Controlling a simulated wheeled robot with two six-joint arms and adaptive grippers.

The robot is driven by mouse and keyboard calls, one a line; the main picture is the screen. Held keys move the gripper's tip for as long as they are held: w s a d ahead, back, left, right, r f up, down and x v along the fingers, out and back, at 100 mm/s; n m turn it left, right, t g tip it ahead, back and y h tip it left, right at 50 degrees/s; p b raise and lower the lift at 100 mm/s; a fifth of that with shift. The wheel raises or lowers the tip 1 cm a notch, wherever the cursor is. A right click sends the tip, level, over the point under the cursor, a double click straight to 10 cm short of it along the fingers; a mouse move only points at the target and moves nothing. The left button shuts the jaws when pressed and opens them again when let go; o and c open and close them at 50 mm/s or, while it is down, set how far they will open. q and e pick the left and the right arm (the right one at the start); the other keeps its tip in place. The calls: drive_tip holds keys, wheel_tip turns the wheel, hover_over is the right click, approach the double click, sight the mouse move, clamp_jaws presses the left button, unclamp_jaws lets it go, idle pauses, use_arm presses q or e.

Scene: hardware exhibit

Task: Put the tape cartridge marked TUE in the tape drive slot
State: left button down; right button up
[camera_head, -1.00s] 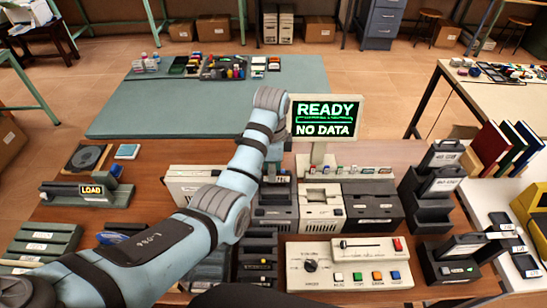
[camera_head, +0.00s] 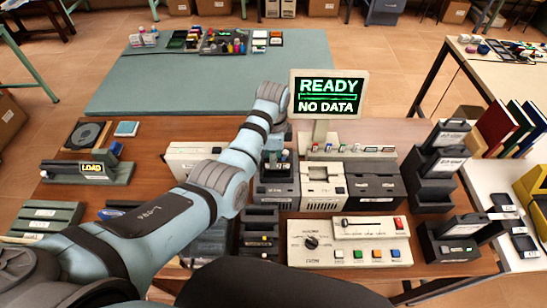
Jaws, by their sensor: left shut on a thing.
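My left gripper (camera_head: 276,160) reaches down over the dark unit (camera_head: 276,192), left of the white unit (camera_head: 322,188). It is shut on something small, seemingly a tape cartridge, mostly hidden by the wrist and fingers. I cannot read a TUE mark on it. I cannot tell whether it touches the unit, or which unit has the tape drive slot. The screen (camera_head: 328,94) behind reads READY and NO DATA. My right gripper is not in view.
A control box (camera_head: 348,243) with coloured buttons stands in front. A black unit (camera_head: 374,188) and dark stacked holders (camera_head: 436,170) stand to the right. A unit marked LOAD (camera_head: 88,170) is at left. The green mat (camera_head: 200,85) behind has free room.

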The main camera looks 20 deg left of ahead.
sight(273, 172)
use_arm(q)
drive_tip(key=shift+w+a+f, duration=0.1)
drive_tip(key=shift+w, duration=0.1)
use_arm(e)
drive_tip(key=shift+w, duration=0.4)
use_arm(q)
drive_tip(key=shift+s, duration=0.15)
drive_tip(key=shift+s+f, duration=0.1)
drive_tip(key=shift+f, duration=0.25)
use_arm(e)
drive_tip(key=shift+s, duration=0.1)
use_arm(q)
drive_tip(key=shift+f, duration=0.15)
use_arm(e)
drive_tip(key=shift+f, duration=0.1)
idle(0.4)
use_arm(q)
drive_tip(key=shift+f+b, duration=1.05)
drive_tip(key=shift+f, duration=0.65)
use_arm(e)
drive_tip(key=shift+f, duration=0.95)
use_arm(q)
drive_tip(key=c, duration=1.5)
unclamp_jaws()
drive_tip(key=shift+c, duration=0.2)
